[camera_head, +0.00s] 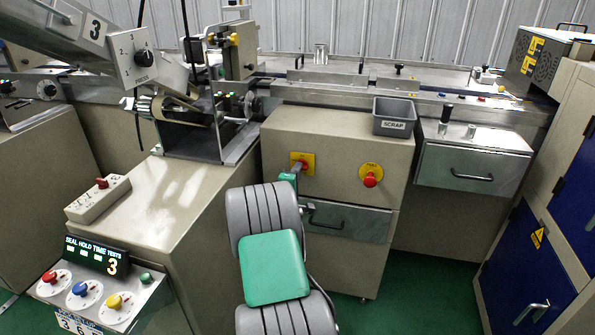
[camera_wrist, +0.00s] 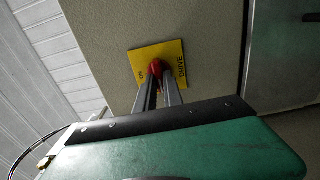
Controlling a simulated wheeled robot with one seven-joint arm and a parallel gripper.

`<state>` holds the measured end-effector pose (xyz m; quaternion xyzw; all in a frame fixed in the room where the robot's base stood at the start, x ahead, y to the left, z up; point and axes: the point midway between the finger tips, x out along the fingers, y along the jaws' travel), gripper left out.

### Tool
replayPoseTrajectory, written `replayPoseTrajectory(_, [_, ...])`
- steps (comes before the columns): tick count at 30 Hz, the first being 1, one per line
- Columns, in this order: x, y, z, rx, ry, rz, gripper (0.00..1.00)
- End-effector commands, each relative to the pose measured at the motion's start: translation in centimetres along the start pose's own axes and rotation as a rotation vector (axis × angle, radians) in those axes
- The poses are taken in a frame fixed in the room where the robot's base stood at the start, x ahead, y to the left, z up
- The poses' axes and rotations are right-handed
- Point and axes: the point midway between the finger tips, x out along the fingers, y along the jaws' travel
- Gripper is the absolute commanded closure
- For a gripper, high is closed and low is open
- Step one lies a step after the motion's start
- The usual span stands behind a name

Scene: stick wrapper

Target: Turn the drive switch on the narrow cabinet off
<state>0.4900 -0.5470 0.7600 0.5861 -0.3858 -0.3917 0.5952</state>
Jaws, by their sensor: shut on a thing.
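The drive switch is a red knob (camera_head: 299,166) on a yellow plate (camera_head: 308,158), on the front of the beige cabinet (camera_head: 335,150) in the middle. In the wrist view the plate (camera_wrist: 177,50) reads DRIVE, and the red knob (camera_wrist: 155,69) sits between my fingertips. My gripper (camera_head: 294,172) reaches up to the knob from below. In the wrist view its two grey fingers (camera_wrist: 158,82) are shut on the knob. The fingers partly cover the knob, so I cannot tell which way it points.
A second red knob on a yellow plate (camera_head: 371,175) is to the right on the same cabinet. Below are a metal drawer with a handle (camera_head: 345,222) and, on top, a grey SCRAP bin (camera_head: 394,115). A dial panel (camera_head: 95,290) stands at lower left. Green floor lies at right.

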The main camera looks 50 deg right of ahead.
Motion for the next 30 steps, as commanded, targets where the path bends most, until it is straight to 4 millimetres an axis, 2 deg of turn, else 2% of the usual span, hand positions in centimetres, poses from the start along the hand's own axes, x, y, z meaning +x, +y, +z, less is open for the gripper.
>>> replayPoseTrajectory(7, [0.0,0.0,-0.1,-0.001,0.001,0.000,1.00])
replayPoseTrajectory(8, [0.0,0.0,-0.1,-0.001,0.001,0.000,0.86])
replayPoseTrajectory(15, [0.0,0.0,0.0,0.000,0.000,0.000,0.66])
replayPoseTrajectory(23, [-0.2,0.0,0.0,0.000,0.000,0.000,0.66])
replayPoseTrajectory(26, [-1.3,0.0,-0.1,-0.001,0.002,-0.002,0.66])
replayPoseTrajectory(30, [-4.2,0.1,-0.2,-0.001,0.004,-0.001,0.66])
